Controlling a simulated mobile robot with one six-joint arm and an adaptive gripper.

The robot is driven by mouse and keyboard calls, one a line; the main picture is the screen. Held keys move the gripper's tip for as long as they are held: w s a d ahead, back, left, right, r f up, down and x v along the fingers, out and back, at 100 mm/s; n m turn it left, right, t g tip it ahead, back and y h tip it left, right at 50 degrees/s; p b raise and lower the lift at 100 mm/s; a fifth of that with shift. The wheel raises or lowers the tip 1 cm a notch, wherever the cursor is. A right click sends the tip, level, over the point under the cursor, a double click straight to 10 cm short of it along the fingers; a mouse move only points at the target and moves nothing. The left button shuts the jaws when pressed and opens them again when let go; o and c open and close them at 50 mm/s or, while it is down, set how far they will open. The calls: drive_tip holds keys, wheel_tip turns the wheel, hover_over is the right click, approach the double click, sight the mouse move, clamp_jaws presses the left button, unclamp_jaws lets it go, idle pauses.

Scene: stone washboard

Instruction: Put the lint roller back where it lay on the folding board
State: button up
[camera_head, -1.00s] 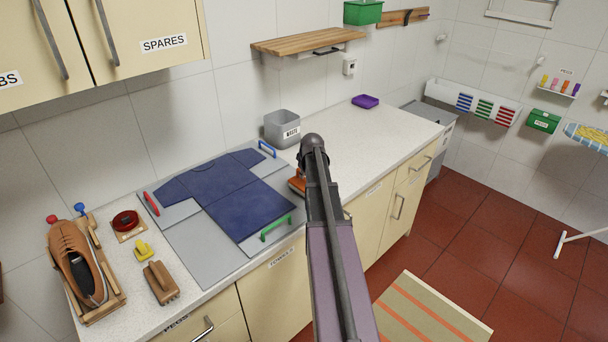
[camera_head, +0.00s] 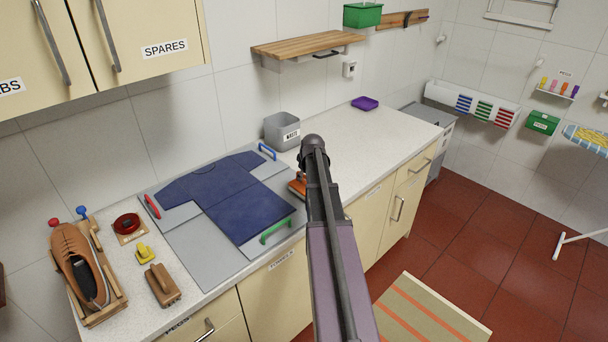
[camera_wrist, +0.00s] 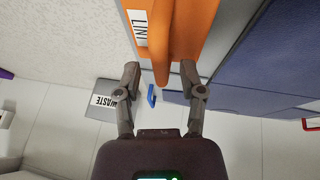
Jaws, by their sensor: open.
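The orange lint roller (camera_wrist: 185,25), marked LINT, fills the top middle of the wrist view. In the head view it (camera_head: 297,188) shows beside the right part of the folding board (camera_head: 222,275), mostly hidden by my arm. My gripper (camera_wrist: 166,82) is open, with one finger on each side of the roller's narrow orange end and visible gaps. Whether the roller rests on the board or the counter is hidden.
The grey WASTE bin (camera_head: 283,130) stands behind the board's far corner. Blue (camera_head: 267,151), green (camera_head: 276,231) and red (camera_head: 151,204) handles rise from the board. The counter (camera_head: 375,135) at right is mostly clear.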

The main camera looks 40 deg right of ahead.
drive_tip(key=p+v, duration=0.9)
drive_tip(key=v, duration=0.1)
drive_tip(key=shift+s+r, duration=0.15)
drive_tip(key=shift+r, duration=0.15)
drive_tip(key=shift+a, duration=0.15)
idle(0.8)
drive_tip(key=s+a+g, duration=0.1)
drive_tip(key=s+a, duration=0.3)
drive_tip(key=a, duration=0.9)
drive_tip(key=s+a+f+m+g+y, duration=0.1)
drive_tip(key=s+a, duration=0.3)
drive_tip(key=a, duration=1)
drive_tip(key=s+a+g, duration=0.2)
drive_tip(key=s+a, duration=0.2)
drive_tip(key=a, duration=1)
drive_tip(key=shift+s+a+f+g+y, duration=0.2)
drive_tip(key=shift+s+f+g+y, duration=0.1)
drive_tip(key=shift+f+y, duration=0.1)
